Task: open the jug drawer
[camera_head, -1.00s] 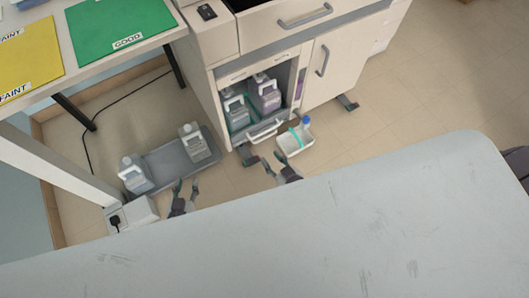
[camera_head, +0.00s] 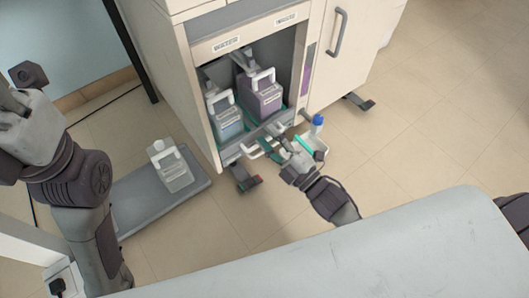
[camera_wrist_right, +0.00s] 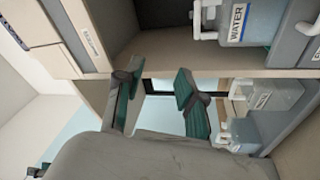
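The jug drawer is the low open bay of the cabinet, with a grey front edge and a pale bar handle (camera_head: 255,150). A blue-grey jug (camera_head: 227,122) and a purple jug (camera_head: 262,97) stand in it. My right gripper (camera_head: 277,146) is at the drawer front, close beside the handle and partly covering it. In the right wrist view its two green-padded fingers (camera_wrist_right: 158,92) are apart, with no handle clearly visible between them. A jug labelled WATER (camera_wrist_right: 238,22) shows there. My left gripper (camera_head: 18,98) is raised at the far left; its fingers are unclear.
A grey floor tray (camera_head: 140,205) with a white jug (camera_head: 171,168) lies left of the cabinet, partly behind my left arm. A cabinet foot (camera_head: 243,178) sticks out below the drawer.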

